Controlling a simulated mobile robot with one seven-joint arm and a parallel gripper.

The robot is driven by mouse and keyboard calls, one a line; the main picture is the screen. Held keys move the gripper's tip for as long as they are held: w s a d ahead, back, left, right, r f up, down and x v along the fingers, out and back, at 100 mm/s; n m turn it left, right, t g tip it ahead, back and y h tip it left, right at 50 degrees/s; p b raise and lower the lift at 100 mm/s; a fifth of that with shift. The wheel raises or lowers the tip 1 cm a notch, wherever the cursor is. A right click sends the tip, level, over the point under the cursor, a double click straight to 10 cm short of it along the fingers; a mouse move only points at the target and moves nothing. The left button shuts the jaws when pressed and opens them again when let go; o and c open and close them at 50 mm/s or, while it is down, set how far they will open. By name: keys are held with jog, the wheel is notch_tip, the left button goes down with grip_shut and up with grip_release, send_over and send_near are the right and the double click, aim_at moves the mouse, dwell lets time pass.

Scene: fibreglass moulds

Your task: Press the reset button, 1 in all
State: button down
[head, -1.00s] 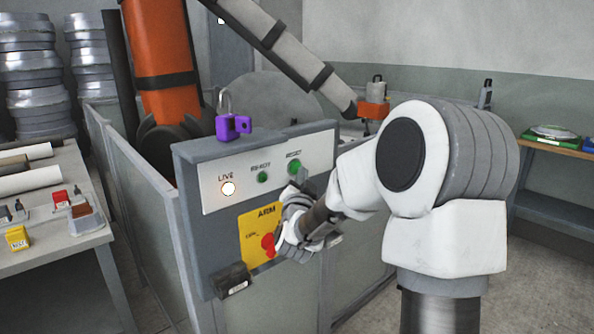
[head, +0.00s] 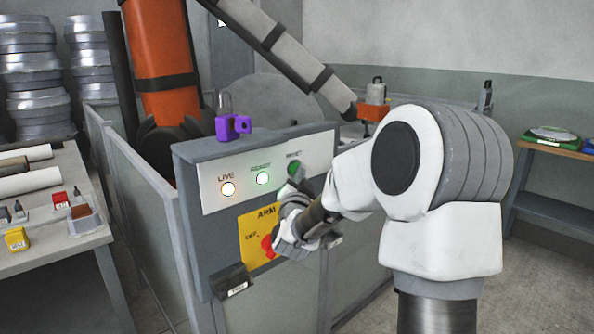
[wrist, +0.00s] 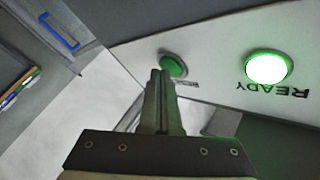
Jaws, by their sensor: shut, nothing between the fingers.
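The green RESET button (head: 293,168) is at the right end of the white strip on the grey control box. It also shows in the wrist view (wrist: 176,66), partly hidden behind my fingertips. My gripper (head: 297,179) is shut and empty, its tips at the button's face. In the wrist view my gripper (wrist: 159,76) overlaps the button's near edge; whether it touches or presses cannot be told for sure. The READY lamp (head: 263,178) is lit, and glows white with a green rim in the wrist view (wrist: 268,68). The LIVE lamp (head: 228,189) is lit too.
A yellow ARM plate (head: 254,247) with a red knob (head: 268,245) sits below, close to my wrist. A purple padlock-like piece (head: 233,126) stands on the box top. A tagged dark block (head: 232,282) is at the lower edge. Fence panels (head: 350,285) stand behind.

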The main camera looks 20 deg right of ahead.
jog(key=shift+s+d+b, duration=0.25)
jog(key=shift+s+b, duration=0.15)
jog(key=shift+s, duration=0.35)
jog(key=s, duration=0.1)
jog(key=s+d+b, duration=0.1)
jog(key=s, duration=0.2)
jog(key=shift+s+d, duration=0.35)
jog(key=shift+s, duration=0.05)
jog(key=shift+a+f, duration=0.1)
dwell(0.7)
